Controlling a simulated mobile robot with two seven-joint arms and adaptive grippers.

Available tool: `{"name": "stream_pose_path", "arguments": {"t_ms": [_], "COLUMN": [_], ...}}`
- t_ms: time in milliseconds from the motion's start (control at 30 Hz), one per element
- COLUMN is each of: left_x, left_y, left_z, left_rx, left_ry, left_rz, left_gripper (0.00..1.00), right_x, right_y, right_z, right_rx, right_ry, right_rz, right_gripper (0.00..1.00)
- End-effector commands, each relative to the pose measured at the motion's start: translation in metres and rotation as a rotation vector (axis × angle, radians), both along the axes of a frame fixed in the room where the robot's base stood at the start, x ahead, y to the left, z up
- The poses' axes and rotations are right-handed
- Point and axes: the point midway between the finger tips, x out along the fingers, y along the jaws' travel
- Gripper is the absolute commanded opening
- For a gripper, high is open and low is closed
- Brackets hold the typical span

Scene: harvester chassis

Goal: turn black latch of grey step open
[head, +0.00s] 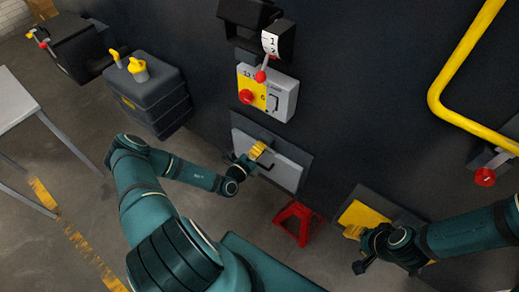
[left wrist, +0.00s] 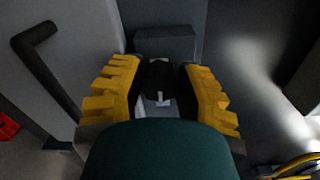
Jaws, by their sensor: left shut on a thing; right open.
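The grey step (head: 286,172) is a flat grey panel set low in the dark chassis wall. My left gripper (head: 257,150) is at its upper part, with its yellow fingers hiding the latch in the head view. In the left wrist view, the black latch (left wrist: 159,80) stands between the two yellow fingers of my left gripper (left wrist: 160,92), which is shut on it. Its turned angle is hard to tell. My right gripper (head: 354,233) is open at the lower right, in front of a yellow plate (head: 363,215), and looks empty.
A black bar handle (left wrist: 45,70) is on a grey panel left of my left gripper. A control box (head: 268,92) with a red button is above the step. A red stand (head: 298,220) is on the floor below. A yellow pipe (head: 450,75) runs at right.

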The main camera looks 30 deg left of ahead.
Motion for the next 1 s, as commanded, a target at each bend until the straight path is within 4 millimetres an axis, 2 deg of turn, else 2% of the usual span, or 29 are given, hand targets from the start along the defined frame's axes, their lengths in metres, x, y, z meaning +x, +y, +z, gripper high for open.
{"name": "stream_pose_path", "arguments": {"t_ms": [33,67,100,133,433,567,667,1000], "left_x": [0.002,0.002,0.002,0.002,0.000,-0.008,-0.022,-0.089], "left_y": [0.004,0.004,0.004,0.003,0.001,0.002,0.004,0.009], "left_z": [0.003,0.003,0.003,0.003,0.001,0.000,0.000,0.001], "left_rx": [0.004,0.004,0.004,0.003,0.002,0.002,0.002,0.002], "left_ry": [-0.010,-0.010,-0.010,-0.008,-0.003,-0.001,-0.001,-0.001], "left_rz": [0.008,0.008,0.008,0.007,0.003,0.003,0.004,0.005], "left_gripper": [0.00,0.47,0.61,0.67,0.67,0.67,0.67,0.67], "right_x": [0.000,0.000,0.000,0.000,0.000,0.000,0.000,0.000], "right_y": [0.000,0.000,0.000,0.000,0.000,0.000,0.000,0.000], "right_z": [0.000,0.000,0.000,0.000,0.000,0.000,0.000,0.000], "right_rx": [0.000,0.000,0.000,0.000,0.000,0.000,0.000,0.000], "right_ry": [0.000,0.000,0.000,0.000,0.000,0.000,0.000,0.000], "right_rz": [0.000,0.000,0.000,0.000,0.000,0.000,0.000,0.000], "right_gripper": [0.47,0.47,0.47,0.47,0.47,0.47,0.47,0.47]}}
